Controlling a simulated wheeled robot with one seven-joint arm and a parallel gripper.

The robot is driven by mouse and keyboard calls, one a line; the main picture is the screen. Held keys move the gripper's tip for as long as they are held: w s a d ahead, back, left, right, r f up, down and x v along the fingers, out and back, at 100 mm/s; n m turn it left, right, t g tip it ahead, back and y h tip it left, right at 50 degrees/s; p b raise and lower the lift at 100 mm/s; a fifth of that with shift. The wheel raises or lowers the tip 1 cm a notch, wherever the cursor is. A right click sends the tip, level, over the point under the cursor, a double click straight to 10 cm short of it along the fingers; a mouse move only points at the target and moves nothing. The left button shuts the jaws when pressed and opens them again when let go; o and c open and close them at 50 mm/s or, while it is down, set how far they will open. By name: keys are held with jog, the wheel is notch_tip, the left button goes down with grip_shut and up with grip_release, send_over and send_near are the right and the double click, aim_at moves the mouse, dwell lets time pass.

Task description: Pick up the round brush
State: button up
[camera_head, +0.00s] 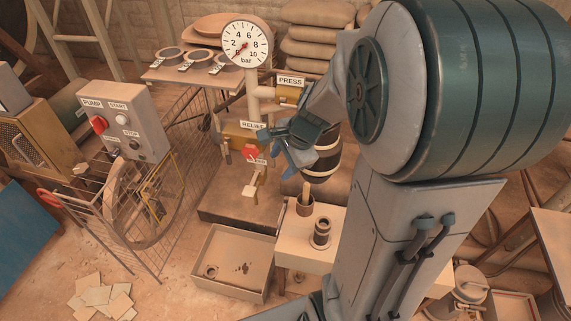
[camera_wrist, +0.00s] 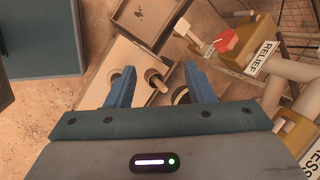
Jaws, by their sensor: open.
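A wooden handle (camera_head: 306,190), which looks like the round brush's, stands up out of a small brown pot (camera_head: 305,207) on a pale bench (camera_head: 345,228). Its bristle end is hidden in the pot. In the wrist view the handle (camera_wrist: 156,80) points up toward the camera between my fingers, nearer the lens than the pot. My gripper (camera_head: 281,149) is open and empty, above and a little left of the pot in the head view. In the wrist view my gripper's two blue fingers (camera_wrist: 159,70) stand apart on either side of the handle.
A dark ringed cylinder (camera_head: 321,233) stands on the bench beside the pot. A shallow tray (camera_head: 233,262) lies on the left. The relief valve's red part (camera_head: 251,153) and a barrel (camera_head: 323,160) are close to my gripper. My arm hides the right part of the bench.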

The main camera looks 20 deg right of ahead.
jog(key=w+d+f+m+b, duration=0.2)
jog(key=w+d+f+m, duration=0.4)
jog(key=d+f+m, duration=0.35)
jog(key=m+h+b, duration=0.2)
jog(key=m, duration=0.6)
send_near(305, 189)
jog(key=shift+t, duration=0.4)
jog(key=b+x, duration=0.1)
jog(key=x, duration=0.2)
jog(key=d+b+x, duration=0.1)
jog(key=x, duration=0.2)
jog(key=shift+w+d+f+b, duration=0.15)
jog(key=shift+d+f+b, duration=0.05)
jog(key=shift+f+b, duration=0.1)
jog(key=shift+b+x, duration=1.05)
jog(key=shift+x, duration=2)
jog(key=shift+a, duration=0.2)
grip_shut()
